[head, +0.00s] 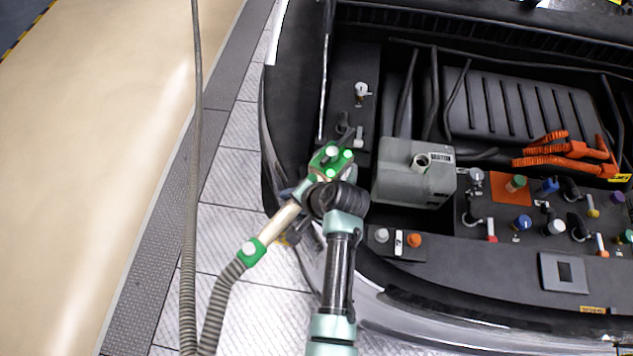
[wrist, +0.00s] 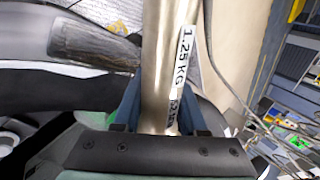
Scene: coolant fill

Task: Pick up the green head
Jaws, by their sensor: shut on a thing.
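The green head (head: 331,161) shows in the head view above the front left edge of the open engine bay. It has a green body with white round caps, a pale metal tube and a green collar (head: 252,251) where a hose joins. My gripper (head: 299,192) is shut on the metal tube, just below the green body. In the wrist view the blue fingers stand on both sides of the tube (wrist: 160,60), which carries a "1.25 KG" label. My wrist hides part of the head; I cannot tell whether it touches the bay.
A ribbed hose (head: 218,310) hangs from the collar, near another hanging length (head: 190,170). The bay holds a grey reservoir (head: 413,180), orange cables (head: 565,152) and several coloured caps at the right. Open floor (head: 90,150) lies at the left.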

